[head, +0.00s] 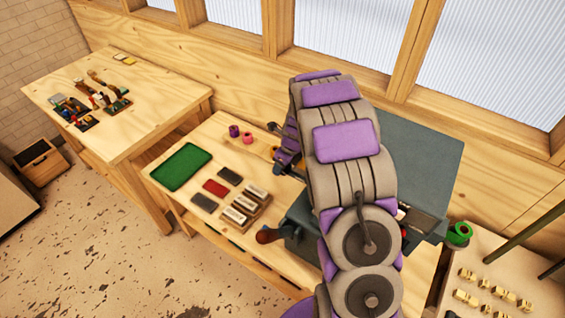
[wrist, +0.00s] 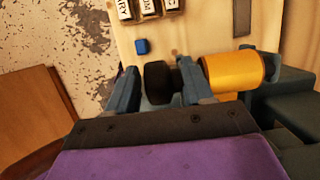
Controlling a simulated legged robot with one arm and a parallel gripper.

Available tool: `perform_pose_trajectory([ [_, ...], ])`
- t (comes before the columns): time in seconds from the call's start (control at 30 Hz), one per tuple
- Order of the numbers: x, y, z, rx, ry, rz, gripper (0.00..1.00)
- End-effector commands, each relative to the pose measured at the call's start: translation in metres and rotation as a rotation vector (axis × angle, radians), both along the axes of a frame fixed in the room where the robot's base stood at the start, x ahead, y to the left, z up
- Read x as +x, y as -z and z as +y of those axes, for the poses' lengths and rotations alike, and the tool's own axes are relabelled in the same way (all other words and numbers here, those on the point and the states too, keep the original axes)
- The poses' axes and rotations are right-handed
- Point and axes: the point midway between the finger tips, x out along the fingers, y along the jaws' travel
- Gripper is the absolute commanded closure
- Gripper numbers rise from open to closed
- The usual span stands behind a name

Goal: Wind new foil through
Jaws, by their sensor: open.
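In the wrist view a gold foil roll (wrist: 233,71) sits on a blue-grey machine part, just right of my gripper (wrist: 157,90). My gripper is open, with a finger on each side of a dark rounded knob (wrist: 157,80); I cannot tell whether either finger touches it. In the head view the blue-grey machine (head: 420,150) stands on the bench, largely covered by my arm. A dark handle (head: 268,235) sticks out at the machine's left.
A purple roll (head: 234,131) and a pink roll (head: 247,138) stand behind a green tray (head: 181,166). Lettered blocks (head: 245,204) lie left of the machine. A green roll (head: 459,233) and brass pieces (head: 495,290) are at right. A second table (head: 150,115) holds tools.

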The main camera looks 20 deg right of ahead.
Motion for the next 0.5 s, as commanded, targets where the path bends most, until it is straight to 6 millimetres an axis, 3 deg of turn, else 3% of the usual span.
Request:
perform_pose_trajectory([
  [0.5,0.0043,0.0005,0.0020,-0.112,-0.004,0.168,0.49],
])
